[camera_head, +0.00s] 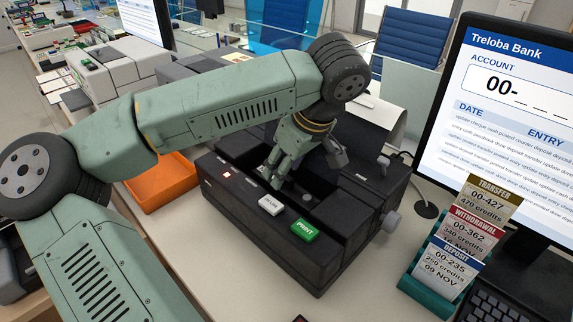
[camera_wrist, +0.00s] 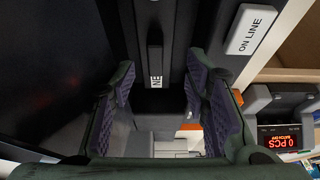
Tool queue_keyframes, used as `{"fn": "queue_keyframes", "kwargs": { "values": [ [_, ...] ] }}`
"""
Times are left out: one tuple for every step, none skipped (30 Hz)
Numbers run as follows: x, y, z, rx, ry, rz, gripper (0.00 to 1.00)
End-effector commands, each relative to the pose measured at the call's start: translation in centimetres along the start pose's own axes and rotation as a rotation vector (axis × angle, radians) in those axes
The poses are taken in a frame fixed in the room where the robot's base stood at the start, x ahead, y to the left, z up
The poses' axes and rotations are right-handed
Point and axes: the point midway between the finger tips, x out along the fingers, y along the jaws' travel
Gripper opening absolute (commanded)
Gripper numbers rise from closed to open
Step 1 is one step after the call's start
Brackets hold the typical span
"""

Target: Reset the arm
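My arm reaches across the counter, and my gripper (camera_head: 277,172) points down at the slot of the black passbook printer (camera_head: 330,238). In the wrist view the two padded fingers of my gripper (camera_wrist: 160,95) stand apart with nothing seen between them. The printer's dark channel and a small labelled part (camera_wrist: 156,80) show beyond the fingers. Whether the fingertips touch the printer cannot be told.
The printer has a white ON LINE button (camera_head: 271,205), a green PRINT button (camera_head: 305,230) and a side knob (camera_head: 390,222). An orange tray (camera_head: 165,185) lies to the left. A teal slip holder (camera_head: 428,292) and a monitor (camera_head: 510,110) stand to the right.

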Motion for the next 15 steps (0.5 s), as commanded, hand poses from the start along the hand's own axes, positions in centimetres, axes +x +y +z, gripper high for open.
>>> {"fn": "queue_keyframes", "kwargs": {
  "values": [
    [-0.04, 0.14, -0.01, -0.001, 0.0, 0.005, 0.52],
    [-0.05, 0.15, -0.01, -0.001, 0.0, 0.006, 0.54],
    [-0.05, 0.17, -0.02, -0.001, 0.0, 0.006, 0.56],
    [-0.06, 0.18, -0.02, -0.001, 0.0, 0.007, 0.56],
    [-0.06, 0.2, -0.02, -0.001, 0.001, 0.007, 0.56],
    [-0.07, 0.22, -0.03, -0.001, 0.001, 0.008, 0.56],
    [-0.08, 0.24, -0.03, -0.002, 0.001, 0.009, 0.56],
    [-0.09, 0.25, -0.03, -0.002, 0.001, 0.009, 0.56],
    [-0.09, 0.27, -0.03, -0.002, 0.001, 0.01, 0.56],
    [-0.1, 0.28, -0.04, -0.002, 0.001, 0.01, 0.56],
    [-0.11, 0.29, -0.04, -0.002, 0.001, 0.011, 0.56],
    [-0.11, 0.31, -0.04, -0.002, 0.001, 0.011, 0.56],
    [-0.11, 0.32, -0.04, -0.002, 0.001, 0.011, 0.56],
    [-0.11, 0.32, -0.04, -0.002, 0.001, 0.012, 0.56],
    [-0.12, 0.34, -0.04, -0.002, 0.001, 0.012, 0.56]
  ]
}}
